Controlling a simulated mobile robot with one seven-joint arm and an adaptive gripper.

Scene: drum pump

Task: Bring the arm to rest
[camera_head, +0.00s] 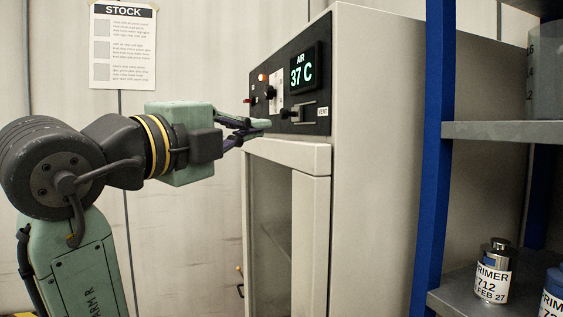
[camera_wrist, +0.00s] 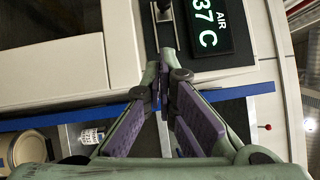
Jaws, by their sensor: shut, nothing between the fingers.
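My gripper (camera_head: 261,124) reaches in from the left at the front of a grey cabinet (camera_head: 380,130), near its black control panel (camera_head: 310,124). In the head view its fingertips overlap the panel's lower left part; whether they touch it I cannot tell. In the wrist view the green and purple fingers of my gripper (camera_wrist: 163,72) come together at the tips, with nothing held between them. A lever labelled VENT (camera_head: 298,112) sits on the panel just right of the fingertips. The display (camera_head: 304,71) reads AIR 37 C.
A shelf with a blue post (camera_head: 436,150) stands at the right. Its lower board carries a metal PRIMER can (camera_head: 492,275) and part of a blue one (camera_head: 553,293). A STOCK sheet (camera_head: 122,48) hangs on the back wall.

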